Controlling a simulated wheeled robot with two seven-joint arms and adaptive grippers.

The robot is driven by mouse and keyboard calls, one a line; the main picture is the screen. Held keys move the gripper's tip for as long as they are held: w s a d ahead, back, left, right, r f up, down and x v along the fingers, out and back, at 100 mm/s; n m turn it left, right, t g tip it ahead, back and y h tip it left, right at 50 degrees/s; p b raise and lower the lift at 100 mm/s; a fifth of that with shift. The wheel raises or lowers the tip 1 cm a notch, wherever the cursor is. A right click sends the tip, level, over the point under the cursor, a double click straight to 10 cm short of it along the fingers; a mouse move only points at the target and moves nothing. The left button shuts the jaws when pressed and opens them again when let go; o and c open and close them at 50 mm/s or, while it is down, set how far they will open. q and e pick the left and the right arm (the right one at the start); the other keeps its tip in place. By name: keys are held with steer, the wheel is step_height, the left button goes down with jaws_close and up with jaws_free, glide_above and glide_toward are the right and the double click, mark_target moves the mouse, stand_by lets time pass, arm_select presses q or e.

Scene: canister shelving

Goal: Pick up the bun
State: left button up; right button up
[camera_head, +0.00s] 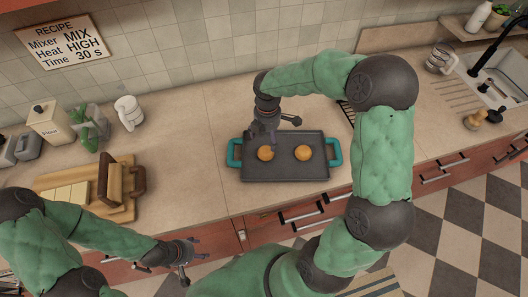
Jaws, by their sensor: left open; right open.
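Two round golden-brown buns sit on a dark grey tray (285,174) with teal handles on the counter. The left bun (265,153) lies close to my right gripper, and the right bun (303,153) lies further right. My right gripper (272,138) is open and hangs over the tray's back left part, just behind and above the left bun; I cannot tell if it touches it. My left gripper (190,268) is open and empty, in front of the counter's edge at the lower left, far from the tray.
A wooden board (120,208) with a wooden holder and pale slices stands on the left counter. A flour canister (48,122) and a white mug (128,111) stand at the back left. A sink (505,75) is at the far right. The counter left of the tray is clear.

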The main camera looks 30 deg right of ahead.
mark_target(266, 150)
step_height(266, 150, down, 9)
steer(key=shift+a+r+b, duration=0.1)
steer(key=shift+a+b, duration=0.05)
steer(key=shift+b, duration=0.5)
steer(key=c, duration=1.3)
